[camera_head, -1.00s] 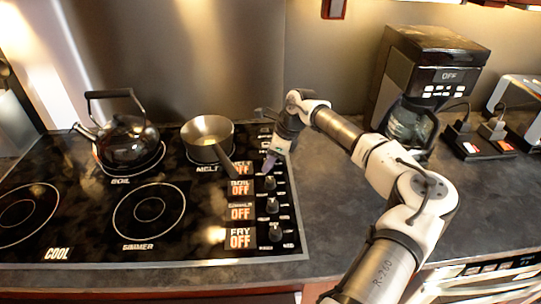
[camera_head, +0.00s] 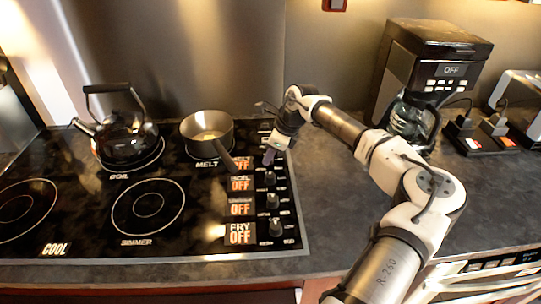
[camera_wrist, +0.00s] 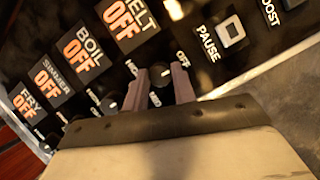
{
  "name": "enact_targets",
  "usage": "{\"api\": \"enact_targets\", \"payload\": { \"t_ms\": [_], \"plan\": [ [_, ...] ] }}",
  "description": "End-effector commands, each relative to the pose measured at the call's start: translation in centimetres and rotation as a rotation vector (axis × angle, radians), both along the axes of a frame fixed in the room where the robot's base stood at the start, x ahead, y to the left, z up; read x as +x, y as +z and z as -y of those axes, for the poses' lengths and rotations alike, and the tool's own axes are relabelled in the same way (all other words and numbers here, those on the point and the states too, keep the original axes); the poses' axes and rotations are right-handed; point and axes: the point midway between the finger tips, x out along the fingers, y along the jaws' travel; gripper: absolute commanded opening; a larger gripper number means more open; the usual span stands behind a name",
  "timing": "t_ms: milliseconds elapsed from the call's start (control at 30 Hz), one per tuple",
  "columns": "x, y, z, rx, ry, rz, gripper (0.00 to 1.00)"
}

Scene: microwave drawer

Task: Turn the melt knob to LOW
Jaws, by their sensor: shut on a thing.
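The stove's control panel has a column of dark knobs beside orange-lit displays. The melt display (camera_wrist: 128,20) reads OFF in the wrist view. The melt knob (camera_wrist: 161,74) is dark and round with a pale mark. My gripper (camera_wrist: 160,82) is shut on it, with one grey-purple finger on each side. In the head view my gripper (camera_head: 269,156) points down at the top of the knob column and hides the melt knob there.
The boil knob (camera_wrist: 108,104) is close to one finger. A saucepan (camera_head: 207,133) stands on the melt burner, its handle reaching toward the displays. A kettle (camera_head: 124,138) is at the back left. A coffee maker (camera_head: 430,75) stands on the right counter.

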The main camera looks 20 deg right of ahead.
Motion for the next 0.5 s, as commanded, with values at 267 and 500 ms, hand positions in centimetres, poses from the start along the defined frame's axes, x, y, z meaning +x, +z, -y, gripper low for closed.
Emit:
{"api": "enact_targets", "payload": {
  "t_ms": [267,500],
  "plan": [
    [-0.17,-0.66,-0.02,-0.004,-0.216,0.002,0.04],
    [-0.27,-0.75,-0.16,-0.006,-0.443,0.003,0.04]
  ]
}}
